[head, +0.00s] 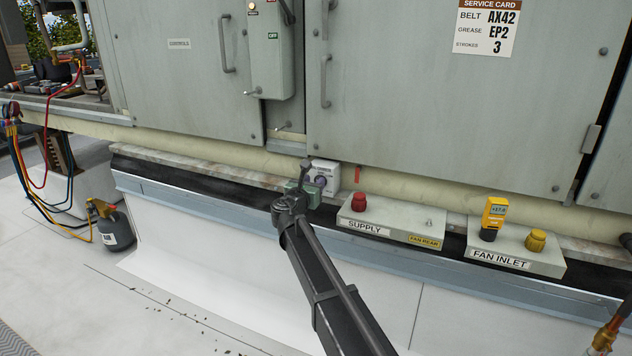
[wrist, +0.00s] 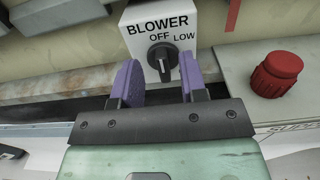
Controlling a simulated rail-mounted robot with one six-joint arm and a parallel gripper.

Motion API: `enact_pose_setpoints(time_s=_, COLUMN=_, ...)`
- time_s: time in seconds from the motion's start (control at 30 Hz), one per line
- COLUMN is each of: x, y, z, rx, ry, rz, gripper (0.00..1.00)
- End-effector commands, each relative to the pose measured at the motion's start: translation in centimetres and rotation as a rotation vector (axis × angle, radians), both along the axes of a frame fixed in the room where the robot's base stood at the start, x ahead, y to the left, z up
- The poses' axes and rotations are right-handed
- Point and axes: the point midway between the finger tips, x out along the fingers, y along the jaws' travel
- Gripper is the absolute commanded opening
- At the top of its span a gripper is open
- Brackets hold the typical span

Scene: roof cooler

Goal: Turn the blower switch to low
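The blower switch (wrist: 162,57) is a black rotary knob on a white box (wrist: 205,12) marked BLOWER, OFF and LOW. Its grip bar stands nearly upright in the wrist view, with its upper end towards OFF. In the head view the white box (head: 328,172) is partly hidden behind my gripper (head: 319,182). In the wrist view my gripper (wrist: 159,65) is open, its two purple fingers apart to the left and right of the knob, with nothing between them held. I cannot tell whether the fingertips reach the knob's depth; no contact shows.
Right of the switch stands the SUPPLY box (head: 392,217) with a red knob (head: 358,201). Further right is the FAN INLET box (head: 520,246) with a yellow meter (head: 493,217). Large grey cabinet doors (head: 440,110) rise behind.

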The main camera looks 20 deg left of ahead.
Motion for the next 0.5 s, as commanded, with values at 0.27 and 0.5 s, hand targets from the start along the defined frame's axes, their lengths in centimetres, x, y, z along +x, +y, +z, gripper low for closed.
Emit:
enact_pose_setpoints(time_s=0.27, x=2.2, y=-0.2, z=0.0, rx=0.001, ry=0.000, rz=-0.001, gripper=0.39)
enact_pose_setpoints(time_s=0.5, x=2.1, y=-0.2, z=0.0, rx=0.001, ry=0.000, rz=-0.001, gripper=0.24)
